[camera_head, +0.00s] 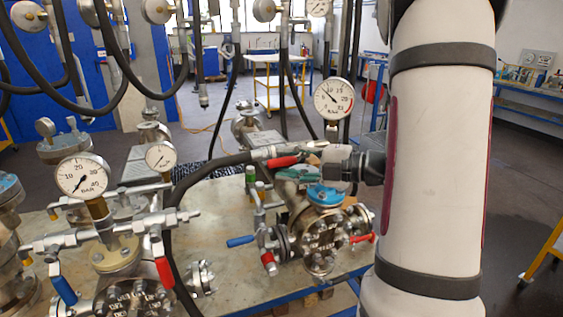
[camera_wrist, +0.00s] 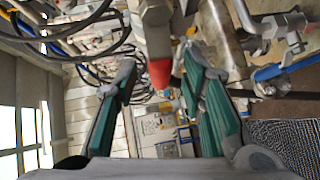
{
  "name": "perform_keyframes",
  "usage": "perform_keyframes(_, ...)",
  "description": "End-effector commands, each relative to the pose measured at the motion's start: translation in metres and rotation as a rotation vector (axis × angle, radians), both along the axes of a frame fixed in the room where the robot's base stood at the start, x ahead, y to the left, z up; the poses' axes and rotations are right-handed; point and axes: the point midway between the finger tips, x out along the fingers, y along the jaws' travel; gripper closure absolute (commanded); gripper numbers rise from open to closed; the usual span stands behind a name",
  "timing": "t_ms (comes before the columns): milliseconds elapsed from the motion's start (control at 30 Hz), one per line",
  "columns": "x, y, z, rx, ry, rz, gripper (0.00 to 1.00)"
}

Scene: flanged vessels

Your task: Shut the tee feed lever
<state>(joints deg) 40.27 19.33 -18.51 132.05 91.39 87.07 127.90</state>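Several valve levers show in the head view and I see no label marking the tee feed lever. A red lever (camera_head: 283,161) lies along the fitting at the end of the black hose, just left of my gripper (camera_head: 299,172). In the wrist view my gripper (camera_wrist: 158,62) has its two teal-padded fingers spread apart. A red tip (camera_wrist: 160,73), probably that lever, shows in the gap between them, with no finger clearly touching it. My wrist and arm hide what lies behind and right of the gripper.
A flanged vessel with a blue cap (camera_head: 325,195) stands below my gripper. Other levers are blue (camera_head: 240,240), red (camera_head: 163,271) and blue (camera_head: 64,290). Pressure gauges (camera_head: 82,176) (camera_head: 333,99) rise nearby. A black hose (camera_head: 190,182) curves across the bench.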

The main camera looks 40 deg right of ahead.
Motion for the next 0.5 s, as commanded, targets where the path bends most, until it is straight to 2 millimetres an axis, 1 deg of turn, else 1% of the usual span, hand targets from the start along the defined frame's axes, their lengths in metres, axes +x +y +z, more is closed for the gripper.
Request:
perform_keyframes(100,0.011,0.006,-0.002,0.0,0.001,0.001,0.63)
perform_keyframes(200,0.015,0.009,-0.003,-0.001,0.0,0.001,0.63)
perform_keyframes(500,0.018,0.01,-0.003,-0.001,0.0,-0.001,0.63)
